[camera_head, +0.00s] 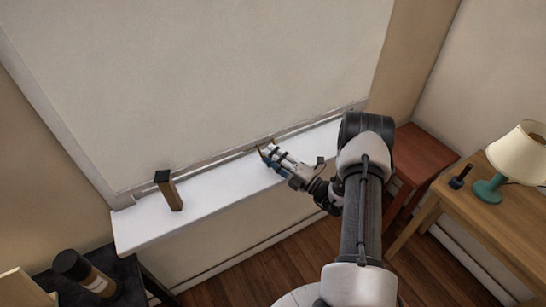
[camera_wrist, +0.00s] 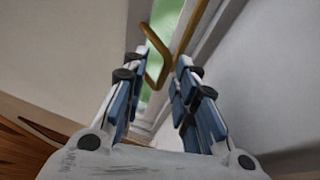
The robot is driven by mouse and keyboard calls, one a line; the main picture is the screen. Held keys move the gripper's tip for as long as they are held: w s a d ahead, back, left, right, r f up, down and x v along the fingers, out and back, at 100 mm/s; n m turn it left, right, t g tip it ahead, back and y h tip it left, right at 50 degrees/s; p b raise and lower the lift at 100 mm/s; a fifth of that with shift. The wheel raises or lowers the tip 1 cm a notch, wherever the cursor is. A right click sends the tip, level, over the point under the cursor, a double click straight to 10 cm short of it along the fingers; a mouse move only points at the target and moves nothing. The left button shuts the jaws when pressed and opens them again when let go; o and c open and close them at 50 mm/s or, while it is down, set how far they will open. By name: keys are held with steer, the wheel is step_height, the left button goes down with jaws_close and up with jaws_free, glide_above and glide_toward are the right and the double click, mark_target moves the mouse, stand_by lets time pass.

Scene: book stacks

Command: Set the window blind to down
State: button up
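The window blind (camera_head: 215,75) is a large pale sheet, lowered over almost the whole window. Its lower edge is just above the white sill. My gripper (camera_head: 264,150) is at this lower edge, right of its middle. In the wrist view, a bent brass-coloured pull (camera_wrist: 158,62) shows at and between the fingertips of my gripper (camera_wrist: 164,62). The two fingers are apart, with a visible gap between them. Firm contact with the pull cannot be made out. A strip of green shows beyond the fingertips, beside the white frame.
The white sill (camera_head: 225,192) carries an upright brown block with a dark top (camera_head: 170,191). A dark table (camera_head: 130,285) with a bottle (camera_head: 84,273) is at lower left. A red stool (camera_head: 425,155) and a wooden desk (camera_head: 510,210) with a lamp (camera_head: 520,150) stand right.

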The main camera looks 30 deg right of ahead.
steer(key=shift+s, duration=0.1)
steer(key=v, duration=1.1)
steer(key=shift+s+d, duration=0.15)
steer(key=shift+s, duration=0.25)
steer(key=shift+c, duration=0.3)
